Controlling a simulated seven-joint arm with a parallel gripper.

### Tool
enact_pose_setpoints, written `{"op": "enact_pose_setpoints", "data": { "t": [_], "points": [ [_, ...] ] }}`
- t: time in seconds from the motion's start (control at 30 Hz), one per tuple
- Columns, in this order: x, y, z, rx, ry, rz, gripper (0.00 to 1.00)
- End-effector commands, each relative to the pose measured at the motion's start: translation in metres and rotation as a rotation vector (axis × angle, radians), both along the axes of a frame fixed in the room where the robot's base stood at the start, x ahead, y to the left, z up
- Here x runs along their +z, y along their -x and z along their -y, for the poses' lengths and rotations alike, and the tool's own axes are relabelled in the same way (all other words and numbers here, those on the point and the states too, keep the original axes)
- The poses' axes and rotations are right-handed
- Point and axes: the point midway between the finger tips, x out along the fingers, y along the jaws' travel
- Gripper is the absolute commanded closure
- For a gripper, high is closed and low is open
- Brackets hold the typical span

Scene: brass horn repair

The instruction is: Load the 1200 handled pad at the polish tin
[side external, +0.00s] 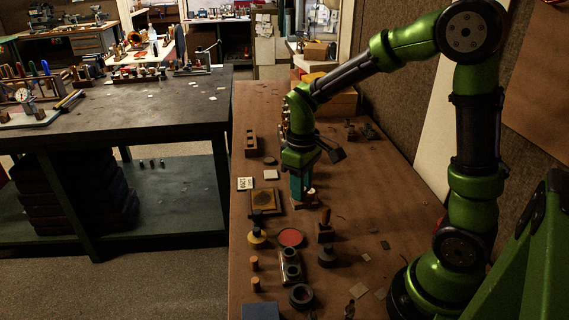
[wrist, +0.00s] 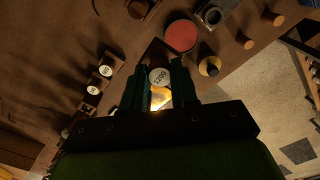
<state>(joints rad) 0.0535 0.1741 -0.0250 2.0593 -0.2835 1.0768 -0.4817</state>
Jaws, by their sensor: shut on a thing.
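My gripper (side external: 299,200) points down over the brown bench, on the far side of the red tin in the side external view. In the wrist view its dark green fingers (wrist: 161,68) are shut on the 1200 handled pad (wrist: 159,78), whose round white label shows between them. The pad's underside is hidden. The polish tin, a flat round thing with a red top (side external: 290,237), sits on the bench; it also shows in the wrist view (wrist: 181,36), just beyond the fingertips and apart from the pad.
A wooden tray with an amber square (side external: 264,199) lies left of my gripper. A yellow-based knob (side external: 257,238), a dark knob (side external: 327,256) and a dark block with round wells (side external: 290,266) surround the tin. Two white-labelled pads (wrist: 105,71) stand at the wrist view's left.

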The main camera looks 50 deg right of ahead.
Motion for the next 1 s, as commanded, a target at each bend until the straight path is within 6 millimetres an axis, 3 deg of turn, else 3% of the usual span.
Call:
{"op": "enact_pose_setpoints", "data": {
  "t": [0.1, 0.17, 0.37, 0.8, 1.0],
  "points": [
    [-0.008, 0.001, -0.034, -0.003, 0.001, -0.001, 0.96],
    [-0.01, 0.001, -0.042, -0.033, 0.002, 0.002, 0.96],
    [-0.017, 0.0, -0.04, -0.11, 0.003, 0.01, 0.96],
    [-0.06, 0.0, -0.04, -0.11, 0.002, 0.009, 0.96],
    [-0.07, 0.0, -0.04, -0.11, 0.002, 0.01, 0.96]
  ]
}}
